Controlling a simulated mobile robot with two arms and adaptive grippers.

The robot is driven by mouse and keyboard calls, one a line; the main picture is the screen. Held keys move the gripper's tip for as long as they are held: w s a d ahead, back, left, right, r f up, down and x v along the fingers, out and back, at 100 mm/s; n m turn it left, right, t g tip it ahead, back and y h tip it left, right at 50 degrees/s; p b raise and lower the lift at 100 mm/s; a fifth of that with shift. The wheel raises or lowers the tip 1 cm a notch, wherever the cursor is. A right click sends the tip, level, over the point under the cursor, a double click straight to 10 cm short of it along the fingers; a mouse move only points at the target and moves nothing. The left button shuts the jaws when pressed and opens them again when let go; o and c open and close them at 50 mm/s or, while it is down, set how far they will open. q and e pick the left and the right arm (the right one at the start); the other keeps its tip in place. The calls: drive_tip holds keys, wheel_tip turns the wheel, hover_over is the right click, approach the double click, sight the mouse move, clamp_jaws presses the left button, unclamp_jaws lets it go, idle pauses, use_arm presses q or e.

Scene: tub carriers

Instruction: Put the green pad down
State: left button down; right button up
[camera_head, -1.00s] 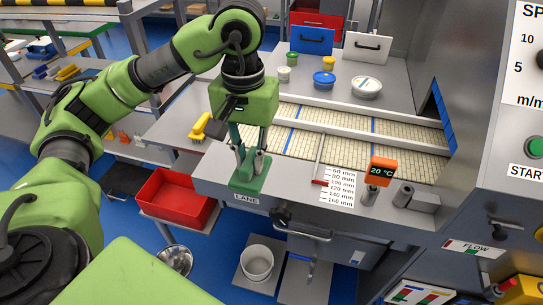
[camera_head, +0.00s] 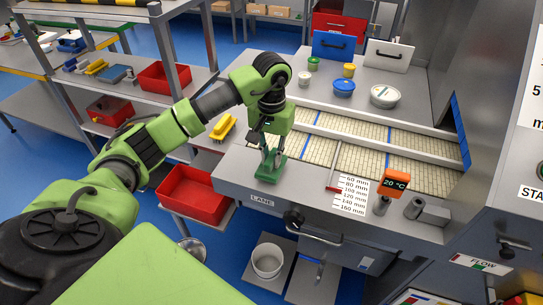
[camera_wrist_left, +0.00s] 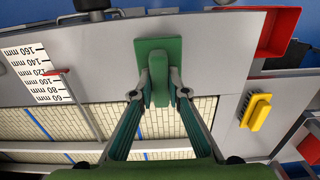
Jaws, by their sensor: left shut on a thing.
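The green pad (camera_wrist_left: 174,50) is a flat green plate with a raised grip. In the left wrist view my left gripper (camera_wrist_left: 160,88) is shut on that grip, one finger on each side. In the head view the pad (camera_head: 268,172) is at the left end of the grey front ledge (camera_head: 312,182), above the LANE label. My left gripper (camera_head: 271,154) is above it and hides part of it. I cannot tell whether the pad's underside touches the ledge. My right gripper is not in view.
A yellow-handled brush (camera_head: 223,127) lies left of the pad. A red tub (camera_head: 195,194) is lower left. The tiled lane (camera_head: 345,150) runs behind, with a red-tipped rod (camera_head: 334,168), a scale card (camera_head: 351,193) and an orange 20 °C display (camera_head: 395,183) to the right.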

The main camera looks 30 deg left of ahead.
use_arm(q)
drive_tip(key=shift+f, duration=0.6)
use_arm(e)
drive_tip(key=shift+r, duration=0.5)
use_arm(q)
drive_tip(key=shift+f, duration=0.1)
drive_tip(key=shift+f, duration=0.15)
drive_tip(key=c, duration=2)
unclamp_jaws()
drive_tip(key=shift+o, duration=0.2)
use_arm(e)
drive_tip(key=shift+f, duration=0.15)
